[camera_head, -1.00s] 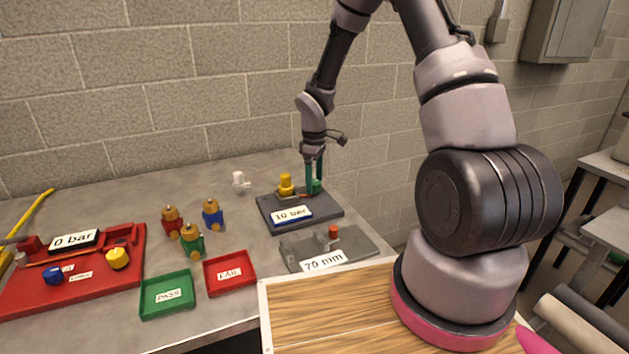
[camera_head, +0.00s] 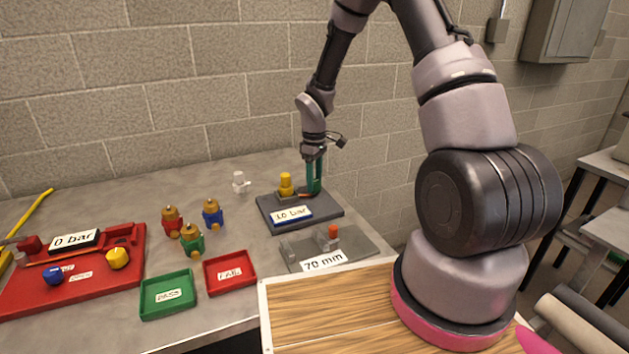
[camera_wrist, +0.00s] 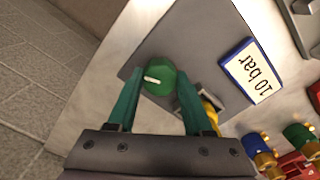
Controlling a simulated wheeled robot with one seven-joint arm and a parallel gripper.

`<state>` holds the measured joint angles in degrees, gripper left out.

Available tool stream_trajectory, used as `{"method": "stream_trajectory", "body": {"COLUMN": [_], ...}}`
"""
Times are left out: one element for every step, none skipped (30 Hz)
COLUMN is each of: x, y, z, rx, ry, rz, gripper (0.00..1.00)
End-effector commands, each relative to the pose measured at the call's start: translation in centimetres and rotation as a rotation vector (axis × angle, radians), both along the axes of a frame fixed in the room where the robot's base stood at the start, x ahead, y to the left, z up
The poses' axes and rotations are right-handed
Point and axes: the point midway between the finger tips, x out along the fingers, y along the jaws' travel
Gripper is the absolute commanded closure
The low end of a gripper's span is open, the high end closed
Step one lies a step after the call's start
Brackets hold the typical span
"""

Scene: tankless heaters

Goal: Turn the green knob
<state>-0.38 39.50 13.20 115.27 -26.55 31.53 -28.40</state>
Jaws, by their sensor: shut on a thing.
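The green knob (camera_wrist: 159,78) is round with a pale pointer line on top and sits on a dark grey plate (camera_head: 325,210). In the wrist view it lies between the green fingers of my gripper (camera_wrist: 157,98). My gripper is shut on the green knob. A blue-framed display (camera_wrist: 251,71) on the plate reads 10 bar; it also shows in the head view (camera_head: 291,215).
A grey 70 mm fixture (camera_head: 360,248) lies in front. Several coloured valves (camera_head: 192,238), green (camera_head: 168,312) and red trays (camera_head: 231,285), and a red 0 bar panel (camera_head: 105,290) are to the left.

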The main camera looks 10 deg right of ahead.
Motion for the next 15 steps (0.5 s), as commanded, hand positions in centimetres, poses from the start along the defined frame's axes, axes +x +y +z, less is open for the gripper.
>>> {"method": "stream_trajectory", "body": {"x": [0.01, 0.00, 0.00, 0.01, 0.01, 0.00, 0.00, 0.01, 0.02, 0.02, 0.02, 0.03, 0.03, 0.03, 0.02], "y": [0.04, 0.05, 0.05, 0.03, 0.03, 0.06, 0.09, 0.06, 0.04, 0.08, 0.09, 0.07, 0.06, 0.08, 0.10], "z": [0.04, 0.04, 0.05, 0.05, 0.05, 0.06, 0.06, 0.06, 0.06, 0.06, 0.07, 0.07, 0.07, 0.07, 0.07], "rx": [-0.001, -0.001, -0.001, -0.001, -0.001, -0.001, -0.001, -0.001, -0.001, 0.000, -0.001, -0.001, -0.001, 0.000, 0.000], "ry": [-0.001, -0.001, -0.001, -0.001, -0.001, -0.001, -0.001, -0.001, -0.002, -0.001, -0.002, -0.002, -0.002, -0.003, -0.003], "rz": [-0.030, -0.053, -0.084, -0.111, -0.137, -0.171, -0.201, -0.229, -0.267, -0.296, -0.324, -0.363, -0.391, -0.420, -0.458], "gripper": [1.00, 1.00, 1.00, 1.00, 1.00, 1.00, 1.00, 1.00, 1.00, 1.00, 1.00, 1.00, 1.00, 1.00, 1.00]}}
